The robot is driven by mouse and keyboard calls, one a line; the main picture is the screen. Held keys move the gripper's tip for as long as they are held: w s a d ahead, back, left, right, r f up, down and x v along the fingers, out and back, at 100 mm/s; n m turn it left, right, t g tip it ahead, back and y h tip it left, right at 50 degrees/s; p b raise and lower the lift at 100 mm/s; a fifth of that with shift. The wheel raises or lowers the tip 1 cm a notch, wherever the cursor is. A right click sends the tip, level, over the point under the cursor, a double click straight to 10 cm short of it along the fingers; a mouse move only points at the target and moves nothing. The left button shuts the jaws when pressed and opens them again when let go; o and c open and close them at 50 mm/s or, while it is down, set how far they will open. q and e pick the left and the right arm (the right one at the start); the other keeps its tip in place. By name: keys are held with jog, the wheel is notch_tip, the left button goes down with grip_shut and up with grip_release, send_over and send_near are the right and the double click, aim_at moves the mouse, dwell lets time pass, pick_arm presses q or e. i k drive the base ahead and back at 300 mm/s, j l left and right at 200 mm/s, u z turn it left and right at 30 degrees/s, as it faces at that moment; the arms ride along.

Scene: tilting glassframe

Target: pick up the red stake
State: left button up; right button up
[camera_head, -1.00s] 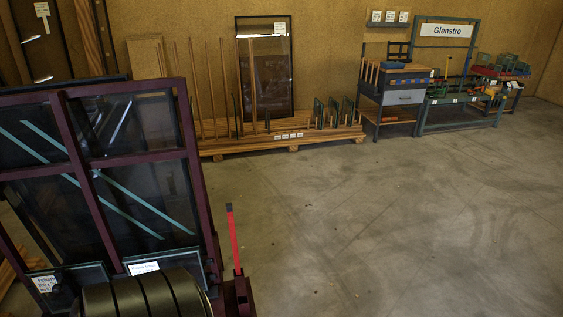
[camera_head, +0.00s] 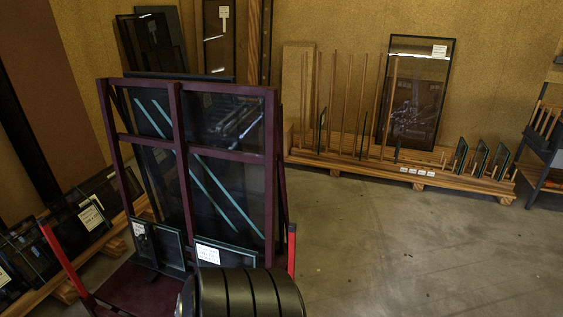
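A red stake (camera_head: 292,250) stands upright at the right side of the maroon tilting frame (camera_head: 178,140), low in the picture. A second, longer red bar or stake (camera_head: 66,262) leans at a slant on the left side of the frame's base. The frame holds dark glass panes with pale teal strips across them. Small panes with white labels (camera_head: 208,253) stand at its foot. The foot of the right stake is hidden behind a dark ribbed rounded shape at the bottom edge. Neither of my grippers is in view.
A wooden rack (camera_head: 436,180) with upright posts and small panes stands along the back wall at right. Another rack with dark panes (camera_head: 92,218) is at left. The concrete floor (camera_head: 400,250) right of the frame is clear. A workbench is cut off at the right edge.

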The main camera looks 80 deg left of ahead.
aim_at(292, 226)
jog(key=i+j+u, duration=0.1)
jog(key=u, duration=0.4)
jog(key=i+u, duration=0.3)
jog(key=u, duration=0.15)
jog(key=i+l+u, duration=0.1)
jog(key=u, duration=0.4)
jog(key=i+l+u, duration=0.2)
jog(key=u, duration=0.25)
jog(key=i, duration=0.1)
